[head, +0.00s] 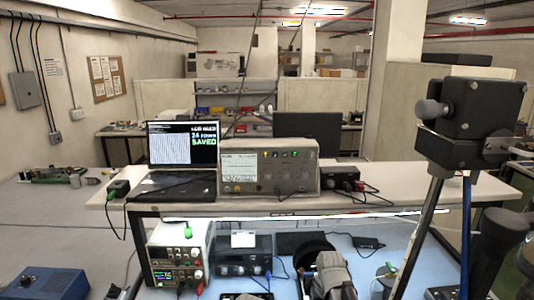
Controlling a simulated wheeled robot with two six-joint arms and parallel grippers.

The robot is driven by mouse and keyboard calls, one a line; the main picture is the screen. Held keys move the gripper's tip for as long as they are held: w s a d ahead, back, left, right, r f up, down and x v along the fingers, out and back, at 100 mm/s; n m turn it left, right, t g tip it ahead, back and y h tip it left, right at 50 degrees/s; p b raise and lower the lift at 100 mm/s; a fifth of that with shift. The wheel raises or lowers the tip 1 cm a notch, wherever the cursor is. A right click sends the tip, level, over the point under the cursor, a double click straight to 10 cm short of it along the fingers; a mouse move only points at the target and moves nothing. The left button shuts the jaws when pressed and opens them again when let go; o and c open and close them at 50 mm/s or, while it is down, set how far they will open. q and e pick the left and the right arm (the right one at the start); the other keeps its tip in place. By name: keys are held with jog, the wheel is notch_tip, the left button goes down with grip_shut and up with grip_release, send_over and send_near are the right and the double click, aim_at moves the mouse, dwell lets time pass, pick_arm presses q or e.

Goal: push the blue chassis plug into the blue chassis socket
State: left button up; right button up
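I cannot make out the blue chassis plug or the blue chassis socket for certain. A thin blue lead (268,276) shows at the front right of a dark bench instrument (234,266) on the lower bench. I cannot tell whether its end is a plug or whether it sits in a socket. A blue box (45,284) stands at the lower left, with no socket visible on it. Neither of my grippers can be identified in the head view.
A power supply (180,252) stands beside the dark instrument. The raised shelf (400,199) holds a laptop (183,146) and a test instrument (268,166). A black stand head (474,105) on a silver pole blocks the right side. The left bench (50,235) is partly bare.

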jog(key=shift+c, duration=0.3)
grip_shut()
jog(key=shift+r, duration=0.1)
dwell(1.0)
jog(key=shift+r+p, duration=2.95)
jog(key=shift+p, duration=0.1)
